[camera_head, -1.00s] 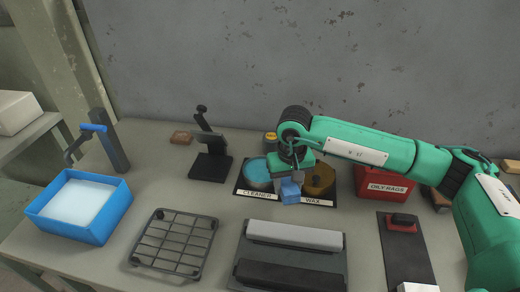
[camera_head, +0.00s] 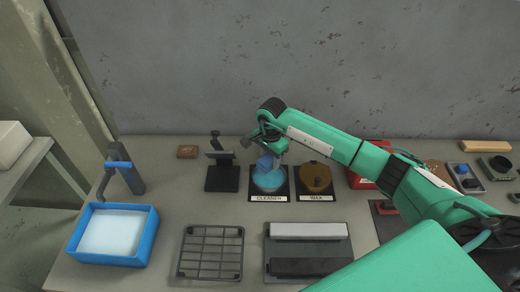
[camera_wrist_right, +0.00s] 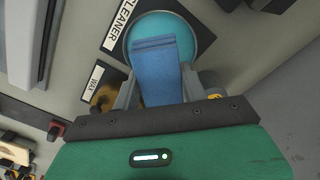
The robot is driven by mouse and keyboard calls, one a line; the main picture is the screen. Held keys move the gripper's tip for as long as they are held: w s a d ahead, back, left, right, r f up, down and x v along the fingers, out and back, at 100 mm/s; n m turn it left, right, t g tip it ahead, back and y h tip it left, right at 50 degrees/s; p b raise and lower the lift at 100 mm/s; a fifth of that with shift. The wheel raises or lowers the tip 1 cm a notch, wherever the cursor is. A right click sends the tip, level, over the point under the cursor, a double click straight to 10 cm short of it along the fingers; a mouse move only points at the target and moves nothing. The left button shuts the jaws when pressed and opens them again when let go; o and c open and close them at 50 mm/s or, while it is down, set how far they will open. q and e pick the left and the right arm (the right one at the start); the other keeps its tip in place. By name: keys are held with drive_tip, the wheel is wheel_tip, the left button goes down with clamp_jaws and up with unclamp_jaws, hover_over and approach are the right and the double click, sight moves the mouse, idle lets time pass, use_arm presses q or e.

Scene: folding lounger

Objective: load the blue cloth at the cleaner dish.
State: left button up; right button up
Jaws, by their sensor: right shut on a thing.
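The cleaner dish (camera_head: 270,183) is a round teal dish on a black base labelled CLEANER; it also fills the top of the right wrist view (camera_wrist_right: 203,35). My right gripper (camera_head: 268,152) is above the dish, reaching in from the right. It is shut on the blue cloth (camera_wrist_right: 158,68), a folded blue block that overlaps the dish in the wrist view. In the head view the cloth (camera_head: 267,163) sits right over the dish. I cannot tell whether it touches the cleaner. My left gripper is not in view.
The brown wax dish (camera_head: 315,178) stands just right of the cleaner dish. A black stand (camera_head: 222,178) is to its left. A wire rack (camera_head: 210,253), a tray with grey and black bars (camera_head: 308,254) and a blue tub (camera_head: 152,238) lie nearer. A red box (camera_head: 358,181) is partly behind my arm.

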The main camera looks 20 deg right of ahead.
sight(269, 178)
drive_tip(key=shift+d+f, duration=0.1)
drive_tip(key=shift+f, duration=0.2)
drive_tip(key=shift+f+b, duration=1.1)
drive_tip(key=shift+f, duration=1.65)
drive_tip(key=shift+f+b, duration=0.6)
drive_tip(key=shift+f+b, duration=0.1)
drive_tip(key=shift+b, duration=0.2)
idle(0.5)
drive_tip(key=shift+r+p, duration=0.4)
drive_tip(key=shift+r, duration=0.5)
drive_tip(key=shift+r+p, duration=1.05)
drive_tip(key=shift+r, duration=1.7)
